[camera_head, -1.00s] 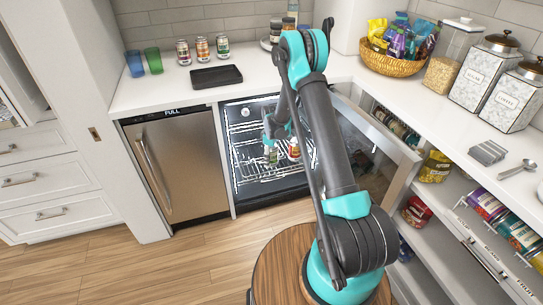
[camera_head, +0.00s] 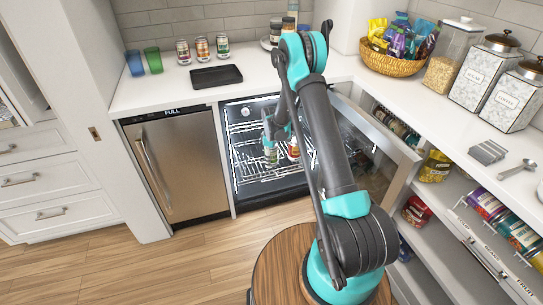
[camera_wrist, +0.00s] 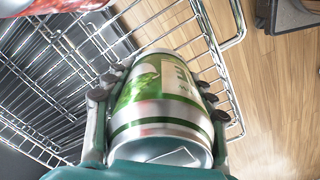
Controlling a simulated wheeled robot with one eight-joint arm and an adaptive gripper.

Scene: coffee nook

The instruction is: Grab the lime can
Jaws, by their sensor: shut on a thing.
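The lime can (camera_wrist: 160,95), silver and green with a lime picture, lies between the fingers of my gripper (camera_wrist: 158,98) in the wrist view. The fingers are shut on its sides, and its silver end with the pull tab faces the camera. In the head view my gripper (camera_head: 270,142) is inside the open fridge, with the small green can (camera_head: 271,155) below it. The can is over or at the wire rack (camera_head: 255,170); I cannot tell whether it still touches it.
A red and white can (camera_head: 293,150) stands close on the right in the fridge; a red item (camera_wrist: 50,6) shows at the wrist view's top left. The open fridge door (camera_head: 385,130) is at the right. Three cans (camera_head: 202,48) and a black tray (camera_head: 216,76) are on the counter.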

